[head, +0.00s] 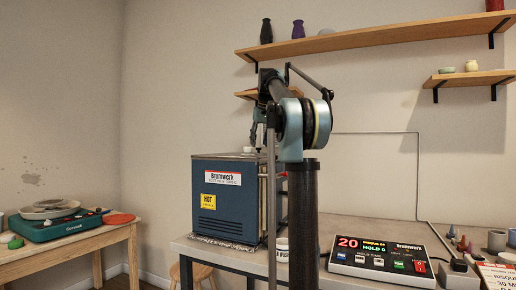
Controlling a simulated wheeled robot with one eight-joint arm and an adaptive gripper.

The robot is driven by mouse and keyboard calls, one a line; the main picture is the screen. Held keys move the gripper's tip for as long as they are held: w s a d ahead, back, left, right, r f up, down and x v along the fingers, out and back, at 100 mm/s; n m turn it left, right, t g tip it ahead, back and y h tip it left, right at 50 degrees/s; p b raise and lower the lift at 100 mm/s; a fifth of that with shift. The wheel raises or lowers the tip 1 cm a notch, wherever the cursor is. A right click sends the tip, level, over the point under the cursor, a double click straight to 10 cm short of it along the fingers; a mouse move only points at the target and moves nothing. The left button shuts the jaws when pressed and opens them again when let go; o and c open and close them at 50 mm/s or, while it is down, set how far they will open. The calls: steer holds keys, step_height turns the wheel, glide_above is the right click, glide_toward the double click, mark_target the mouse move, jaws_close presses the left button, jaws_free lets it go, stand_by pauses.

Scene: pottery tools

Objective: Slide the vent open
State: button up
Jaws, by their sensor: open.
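The kiln (228,190) is a dark blue box with a "Brumwerk" label and a yellow "HOT" label. It stands on the grey table, left of my column. A small pale piece (249,150) shows on its top, perhaps the vent or its knob; I cannot tell its position. My gripper (254,144) points down just above the kiln's top, close to this piece. It is open and looks empty. It is small here, and I cannot tell if it touches the piece. My arm and column hide the kiln's right part.
A control box (381,262) with a lit display stands right of my column. Cones (462,244) and small pots stand at the far right. Wall shelves (375,42) hang above. A wooden table (60,245) with a pottery wheel (55,222) is at left.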

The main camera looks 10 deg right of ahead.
steer(key=shift+x, duration=1.1)
jaws_close()
